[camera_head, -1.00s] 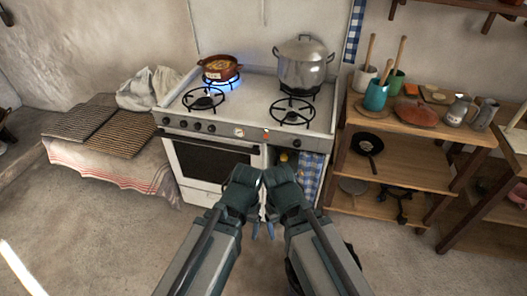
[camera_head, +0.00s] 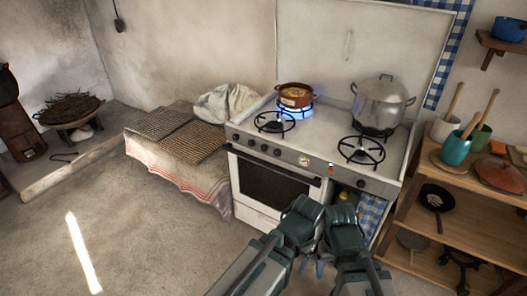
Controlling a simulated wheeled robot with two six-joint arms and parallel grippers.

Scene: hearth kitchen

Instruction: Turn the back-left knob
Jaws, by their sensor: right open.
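The white stove (camera_head: 268,215) has a front panel with a row of several dark knobs (camera_head: 264,148) at its left and two more dark knobs (camera_head: 347,181) at its right. I cannot tell which knob belongs to the back-left burner. A blue flame (camera_head: 294,110) burns at the back-left burner under a brown clay pot (camera_head: 295,92). My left gripper (camera_head: 304,264) and my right gripper (camera_head: 321,268) are close together in front of the stove, apart from the knobs. The right is open and empty. The left's jaws are too hidden to judge.
A large lidded metal pot (camera_head: 380,103) stands at the stove's back right. The front burners (camera_head: 274,122) are bare. A cloth-covered bench (camera_head: 180,172) adjoins the stove's left. Wooden shelves (camera_head: 450,225) stand at its right. The floor (camera_head: 150,245) at the left is clear.

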